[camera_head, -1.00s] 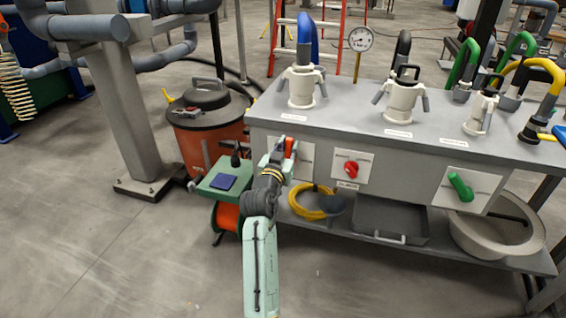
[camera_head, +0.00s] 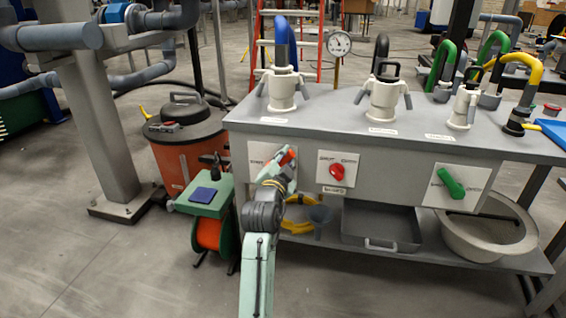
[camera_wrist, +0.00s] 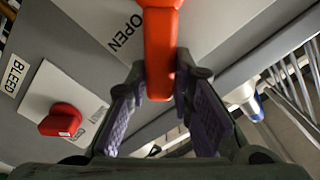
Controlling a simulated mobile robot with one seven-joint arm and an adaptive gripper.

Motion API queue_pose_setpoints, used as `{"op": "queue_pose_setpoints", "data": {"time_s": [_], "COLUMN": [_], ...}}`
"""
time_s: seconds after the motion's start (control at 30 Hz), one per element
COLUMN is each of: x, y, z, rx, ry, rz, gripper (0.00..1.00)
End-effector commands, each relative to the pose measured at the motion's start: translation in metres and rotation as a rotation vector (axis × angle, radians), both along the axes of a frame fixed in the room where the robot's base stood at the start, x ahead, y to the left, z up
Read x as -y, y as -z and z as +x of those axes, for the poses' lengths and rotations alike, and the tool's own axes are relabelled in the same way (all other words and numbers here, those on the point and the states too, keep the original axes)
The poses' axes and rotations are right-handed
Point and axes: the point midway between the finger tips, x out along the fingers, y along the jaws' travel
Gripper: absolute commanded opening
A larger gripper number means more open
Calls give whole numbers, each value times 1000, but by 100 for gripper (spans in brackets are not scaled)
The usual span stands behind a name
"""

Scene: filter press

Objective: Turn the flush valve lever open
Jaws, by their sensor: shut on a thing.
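An orange-red lever (camera_wrist: 160,45) hangs from the left panel on the bench front, beside the printed word OPEN. In the head view only a bit of the lever (camera_head: 289,156) shows above my gripper (camera_head: 277,171). In the wrist view my gripper (camera_wrist: 161,90) has its two purple-padded fingers on either side of the lever's free end, shut on it. The left panel (camera_head: 257,149) is partly covered by my gripper, and I cannot read a valve name on it.
A red knob (camera_head: 337,172), labelled BLEED in the wrist view, sits just right. A green lever (camera_head: 451,183) is on the right panel. A green cart with an orange reel (camera_head: 208,234) stands close left. A tray (camera_head: 381,226) and basin (camera_head: 488,232) are on the lower shelf.

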Motion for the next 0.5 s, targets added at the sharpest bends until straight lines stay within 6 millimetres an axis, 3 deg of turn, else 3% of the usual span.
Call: {"op": "queue_pose_setpoints", "data": {"time_s": [0.5], "x": [2], "y": [3], "z": [-1], "rx": [10], "ry": [0], "rz": [40], "gripper": [0]}}
